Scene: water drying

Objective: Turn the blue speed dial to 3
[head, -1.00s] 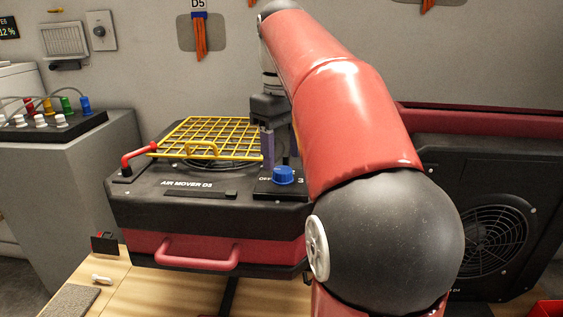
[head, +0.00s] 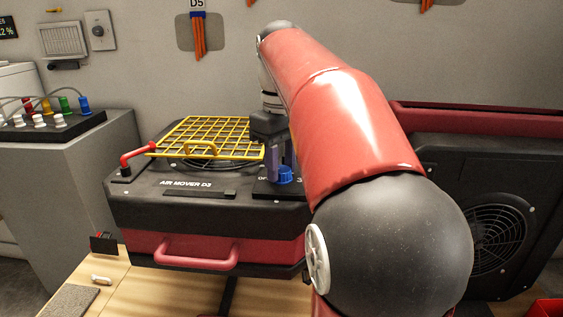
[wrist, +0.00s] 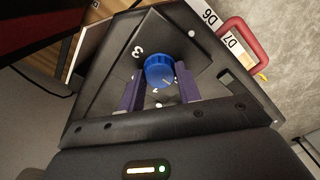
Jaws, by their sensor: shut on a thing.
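The blue speed dial (head: 285,174) sits on the black top panel of the air mover (head: 215,208), near its front right. The dial also shows in the wrist view (wrist: 159,71), with a white "3" beside it on the panel. My gripper (head: 280,173) points down at the dial. In the wrist view its two purple fingers (wrist: 159,76) lie on either side of the dial and are shut on it. I cannot tell which number the dial points to. Part of the panel lettering is hidden by the fingers in the head view.
A yellow wire grille (head: 205,135) and a red lever (head: 135,157) are left of my gripper. A red handle (head: 197,263) is on the front of the air mover. A second black unit with a fan (head: 490,235) stands right, behind my arm.

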